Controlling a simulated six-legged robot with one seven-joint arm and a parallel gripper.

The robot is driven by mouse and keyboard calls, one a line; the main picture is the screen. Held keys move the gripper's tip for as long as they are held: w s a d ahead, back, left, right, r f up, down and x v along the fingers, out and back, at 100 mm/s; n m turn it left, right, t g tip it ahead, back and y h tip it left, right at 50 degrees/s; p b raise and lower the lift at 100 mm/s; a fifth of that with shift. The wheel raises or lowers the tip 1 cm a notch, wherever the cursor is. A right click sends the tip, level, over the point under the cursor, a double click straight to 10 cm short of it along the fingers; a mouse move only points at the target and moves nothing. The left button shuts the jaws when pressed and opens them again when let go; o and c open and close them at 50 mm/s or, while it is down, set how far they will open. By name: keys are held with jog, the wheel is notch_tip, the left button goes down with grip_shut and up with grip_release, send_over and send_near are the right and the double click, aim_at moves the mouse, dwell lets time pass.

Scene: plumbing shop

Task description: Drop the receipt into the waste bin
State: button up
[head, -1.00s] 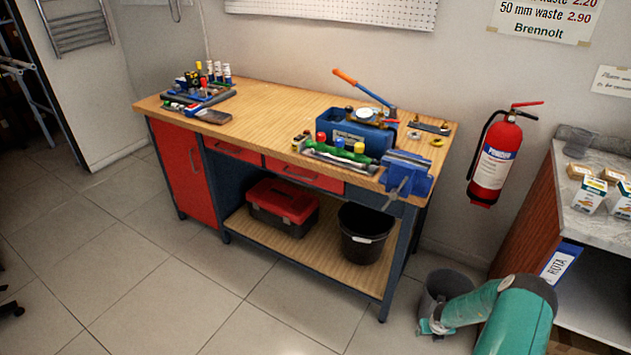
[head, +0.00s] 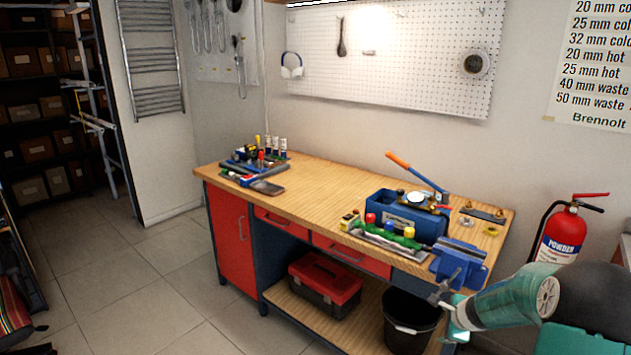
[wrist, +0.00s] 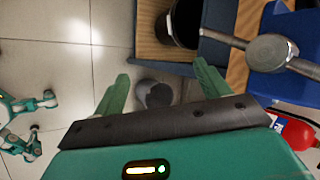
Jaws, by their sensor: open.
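A grey waste bin (wrist: 156,94) stands on the tiled floor, seen from above in the wrist view. My gripper (wrist: 161,72) is open, its two green fingers spread to either side of the bin in that view, with the bin well below. Nothing shows between the fingers. In the head view my gripper (head: 456,322) is in front of the bench's right end, near the vise, and the bin is out of sight. I see no receipt in either view, and I cannot make out what lies inside the bin.
The workbench (head: 330,165) carries a blue toolbox (head: 402,219) and a blue vise (head: 462,262). A black bucket (head: 408,322) and a red toolbox (head: 325,283) sit on its lower shelf. A fire extinguisher (head: 562,238) hangs at the right.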

jog(key=s+a+r+n+y, duration=0.1)
jog(key=s+a+r+n, duration=0.5)
jog(key=a+r, duration=0.3)
jog(key=s+a+r+n, duration=0.5)
jog(key=a+r, duration=0.2)
jog(key=r, duration=0.3)
jog(key=s+a+r+n, duration=0.1)
jog(key=s+r+n, duration=0.1)
jog(key=s, duration=0.5)
jog(key=s+a+r+n+g+h, duration=0.1)
jog(key=s+a+r+n, duration=0.1)
jog(key=s+n, duration=0.3)
jog(key=s+a+r+n, duration=0.1)
jog(key=s+r+n, duration=0.1)
jog(key=s, duration=0.9)
jog(key=shift+s+a+r+n+g, duration=0.15)
jog(key=shift+a+n+g, duration=0.2)
jog(key=shift+n, duration=0.35)
